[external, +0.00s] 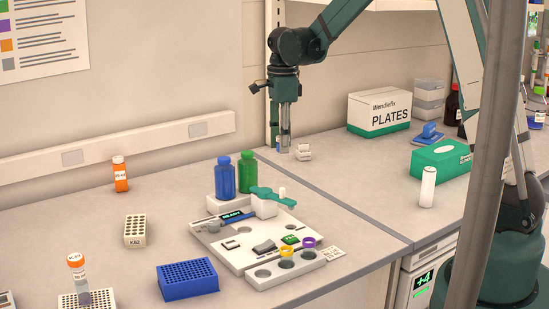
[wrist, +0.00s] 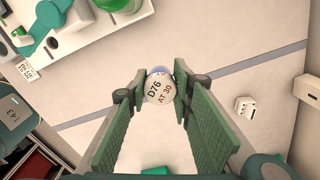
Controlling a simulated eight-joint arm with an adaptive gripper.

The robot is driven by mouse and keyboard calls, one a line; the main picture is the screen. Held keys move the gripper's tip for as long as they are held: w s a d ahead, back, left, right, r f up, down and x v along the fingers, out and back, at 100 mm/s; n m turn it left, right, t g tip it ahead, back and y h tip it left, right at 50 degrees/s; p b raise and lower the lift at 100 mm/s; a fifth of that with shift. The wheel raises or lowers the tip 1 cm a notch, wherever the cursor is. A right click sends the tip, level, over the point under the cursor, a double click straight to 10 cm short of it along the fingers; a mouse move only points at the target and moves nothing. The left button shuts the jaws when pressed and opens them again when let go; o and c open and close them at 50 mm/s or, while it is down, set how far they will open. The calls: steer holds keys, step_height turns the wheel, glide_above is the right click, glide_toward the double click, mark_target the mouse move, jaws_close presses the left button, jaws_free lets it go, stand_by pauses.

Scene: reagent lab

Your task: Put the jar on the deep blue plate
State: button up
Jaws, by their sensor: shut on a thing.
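My gripper (external: 285,145) is over the back of the bench near the wall, pointing down. In the wrist view its fingers (wrist: 160,84) are shut on the jar (wrist: 159,90), whose white round top reads "D76 AT 30"; a bit of blue shows behind it. In the external view the jar is mostly hidden at the fingertips. Whether it touches the bench is unclear. The deep blue plate (external: 188,277), a block with many wells, lies at the front of the left bench, well away from my gripper and with nothing on it.
A white instrument (external: 228,253) with a green arm stands between, with blue (external: 225,178) and green (external: 247,172) bottles behind it. A small white block (external: 303,153) is just right of my gripper. A tube rack (external: 135,231) stands left of the instrument.

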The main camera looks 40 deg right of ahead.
steer(key=r, duration=0.6)
steer(key=shift+a+r, duration=0.15)
steer(key=shift+a, duration=0.15)
steer(key=s+a+n, duration=0.1)
steer(key=a, duration=0.3)
steer(key=s+a, duration=0.1)
steer(key=a, duration=0.4)
steer(key=s+a+n+p, duration=0.1)
steer(key=a, duration=0.3)
steer(key=shift+s+a+n, duration=0.3)
steer(key=shift+s+a, duration=0.05)
steer(key=s+a+n, duration=0.2)
steer(key=s+a, duration=0.3)
steer(key=a, duration=0.5)
steer(key=n+p, duration=0.2)
steer(key=n, duration=0.3)
glide_above(186, 271)
steer(key=shift+f, duration=2.6)
steer(key=shift+f+p, duration=0.4)
steer(key=shift+f, duration=2.55)
